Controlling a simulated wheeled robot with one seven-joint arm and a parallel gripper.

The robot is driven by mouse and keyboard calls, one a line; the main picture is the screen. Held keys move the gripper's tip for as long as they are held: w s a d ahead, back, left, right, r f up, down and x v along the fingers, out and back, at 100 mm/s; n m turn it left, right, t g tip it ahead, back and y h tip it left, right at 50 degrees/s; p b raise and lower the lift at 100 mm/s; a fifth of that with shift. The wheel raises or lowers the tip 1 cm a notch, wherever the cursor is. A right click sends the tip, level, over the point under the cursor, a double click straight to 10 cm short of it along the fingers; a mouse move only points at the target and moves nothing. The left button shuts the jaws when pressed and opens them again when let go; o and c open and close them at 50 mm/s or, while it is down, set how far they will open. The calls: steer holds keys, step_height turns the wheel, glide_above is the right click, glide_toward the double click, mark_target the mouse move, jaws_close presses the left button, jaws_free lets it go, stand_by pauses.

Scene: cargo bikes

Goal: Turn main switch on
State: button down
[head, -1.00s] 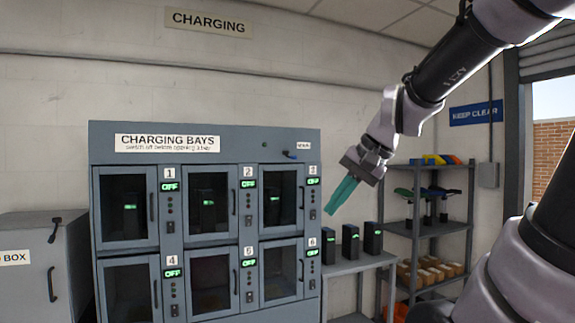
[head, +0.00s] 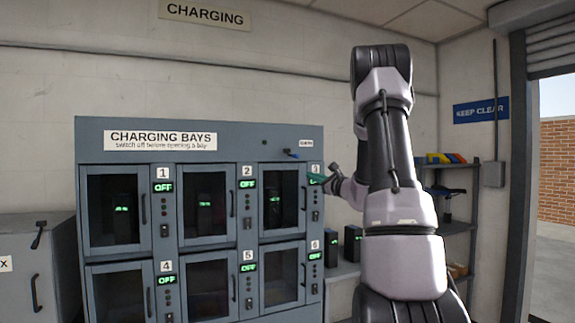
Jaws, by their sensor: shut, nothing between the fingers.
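The lever lies roughly sideways. The bay displays that I can read show OFF. My forearm hides part of the scene to the right.
Several glazed bay doors with vertical handles fill the cabinet front. A grey box (head: 30,245) stands at the left. A bench with black batteries (head: 352,240) and a shelf rack (head: 455,228) stand at the right, partly behind my arm. An open doorway is at far right.

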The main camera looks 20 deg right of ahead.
steer(key=d, duration=0.1)
steer(key=w+d+f+m+h, duration=0.1)
steer(key=w+d+m+t+h, duration=0.1)
steer(key=shift+d+f, duration=0.2)
steer(key=shift+d, duration=0.15)
steer(key=w+a+r, duration=0.3)
steer(key=w+r, duration=0.3)
steer(key=w, duration=0.3)
steer(key=shift+w+a, duration=0.15)
steer(key=shift+w, duration=0.1)
steer(key=shift+s+r+g+h, duration=0.15)
steer(key=shift+r+g+h, duration=0.15)
steer(key=shift+r, duration=0.1)
